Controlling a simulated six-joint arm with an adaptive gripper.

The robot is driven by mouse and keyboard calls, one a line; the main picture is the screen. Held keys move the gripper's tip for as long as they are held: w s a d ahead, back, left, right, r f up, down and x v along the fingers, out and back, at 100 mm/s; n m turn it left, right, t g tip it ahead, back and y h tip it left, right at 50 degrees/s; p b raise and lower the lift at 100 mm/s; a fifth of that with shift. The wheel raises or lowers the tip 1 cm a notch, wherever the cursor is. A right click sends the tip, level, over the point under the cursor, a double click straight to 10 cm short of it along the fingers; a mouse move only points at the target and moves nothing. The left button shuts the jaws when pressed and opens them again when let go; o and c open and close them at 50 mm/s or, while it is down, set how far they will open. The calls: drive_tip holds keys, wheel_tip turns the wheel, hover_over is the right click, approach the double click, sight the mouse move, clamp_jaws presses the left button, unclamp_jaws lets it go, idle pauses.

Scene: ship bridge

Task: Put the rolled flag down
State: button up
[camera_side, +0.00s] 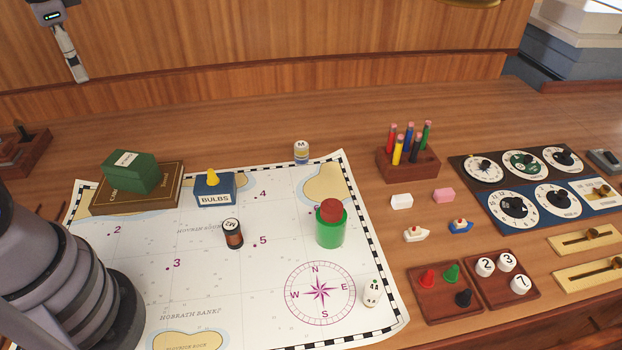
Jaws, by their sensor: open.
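My gripper (76,72) shows only in part at the top left edge, high above the table and apart from everything on it. It is open, and I see nothing in it. No thing is plainly a rolled flag. Two small banded rolls with marked white tops could be one. A dark and orange roll (234,235) stands upright on the chart, left of the number 5. A white, yellow and blue roll (301,154) stands upright at the chart's back edge.
On the chart (200,285) stand a green and red cylinder (330,230), a blue bulbs box (215,190), a white piece (371,293) and a green box (131,172) on a brown book. A peg rack (408,168), trays and dials fill the right. The table behind the chart is clear.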

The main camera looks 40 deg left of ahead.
drive_tip(key=s+d+r+n+t+h, duration=0.1)
drive_tip(key=s+d+n+t+h, duration=0.2)
drive_tip(key=s+d+h, duration=0.1)
drive_tip(key=shift+s+d+r+t, duration=0.4)
drive_tip(key=shift+s+d, duration=0.15)
drive_tip(key=shift+d, duration=0.5)
idle(0.4)
